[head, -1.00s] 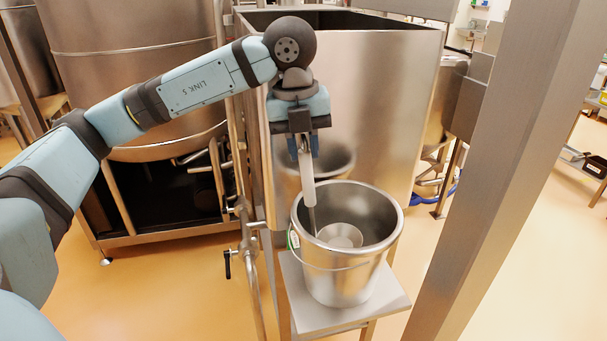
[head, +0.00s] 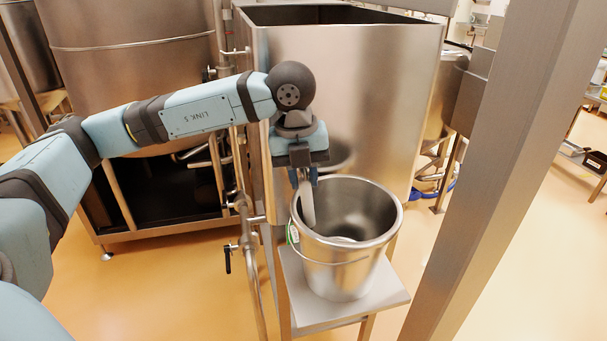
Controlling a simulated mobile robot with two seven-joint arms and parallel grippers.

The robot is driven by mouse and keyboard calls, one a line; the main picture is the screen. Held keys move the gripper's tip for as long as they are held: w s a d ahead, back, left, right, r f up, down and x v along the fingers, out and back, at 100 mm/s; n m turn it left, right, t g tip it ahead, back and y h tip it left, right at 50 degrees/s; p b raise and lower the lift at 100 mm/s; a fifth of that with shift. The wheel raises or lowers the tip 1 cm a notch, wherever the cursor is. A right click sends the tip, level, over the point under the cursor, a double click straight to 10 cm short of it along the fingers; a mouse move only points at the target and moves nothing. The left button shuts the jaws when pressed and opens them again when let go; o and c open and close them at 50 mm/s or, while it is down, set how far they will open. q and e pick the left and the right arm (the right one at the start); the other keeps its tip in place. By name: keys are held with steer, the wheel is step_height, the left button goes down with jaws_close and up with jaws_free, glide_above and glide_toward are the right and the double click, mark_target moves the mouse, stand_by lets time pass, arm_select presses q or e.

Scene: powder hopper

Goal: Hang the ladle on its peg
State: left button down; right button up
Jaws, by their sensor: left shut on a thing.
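My left gripper (head: 304,180) points down over the left part of a steel bucket. It is shut on the pale grey handle of the ladle (head: 307,207). The handle leans slightly and reaches down inside the bucket (head: 342,268). Only a sliver of the ladle's bowl shows low in the bucket, behind the front rim; whether it touches the bottom cannot be seen. I cannot make out the ladle's peg with certainty. My right gripper is not in view.
The bucket stands on a small steel shelf (head: 308,316) in front of a tall open hopper (head: 365,90). A thin vertical pipe with a black-handled valve (head: 228,258) stands left of the shelf. A thick steel post (head: 490,180) slants up at the right.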

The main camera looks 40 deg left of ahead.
arm_select(q)
steer(key=c, duration=0.9)
jaws_free()
steer(key=shift+c, duration=0.2)
steer(key=shift+r+p, duration=0.3)
steer(key=shift+p, duration=0.45)
steer(key=shift+r+b, duration=0.35)
steer(key=shift+b, duration=0.15)
step_height(320, 180, up, 13)
steer(key=s+a+b, duration=0.1)
steer(key=shift+f+b, duration=0.2)
steer(key=shift+b, duration=0.2)
steer(key=shift+s+a+f, duration=0.1)
steer(key=shift+s, duration=0.05)
